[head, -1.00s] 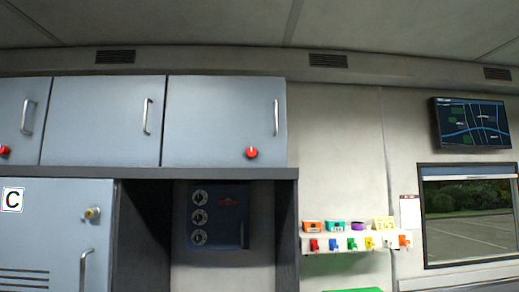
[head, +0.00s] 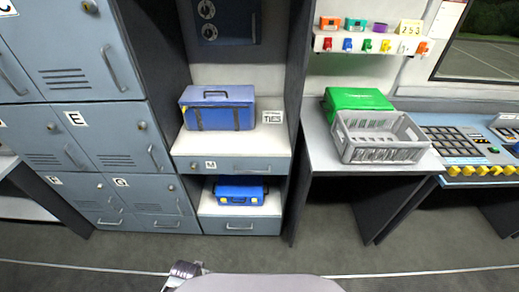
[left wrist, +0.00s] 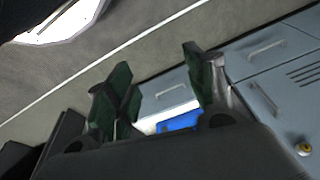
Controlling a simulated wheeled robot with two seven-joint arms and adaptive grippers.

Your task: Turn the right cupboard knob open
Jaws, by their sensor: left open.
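The overhead cupboards and their red knobs are outside both current views, so I cannot see how the right knob stands now. My left gripper (left wrist: 160,88) shows in the left wrist view with its two dark green fingers spread apart and nothing between them. Behind the fingers are grey locker fronts and a blue case (left wrist: 182,121), with no contact visible. My right gripper is in neither view.
Grey lockers (head: 100,160) fill the left. A blue toolbox (head: 217,108) sits on a shelf, with a smaller blue case (head: 240,190) below. A grey crate (head: 380,150) and green box (head: 345,101) stand on a desk (head: 325,160). The floor (head: 330,240) ahead is clear.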

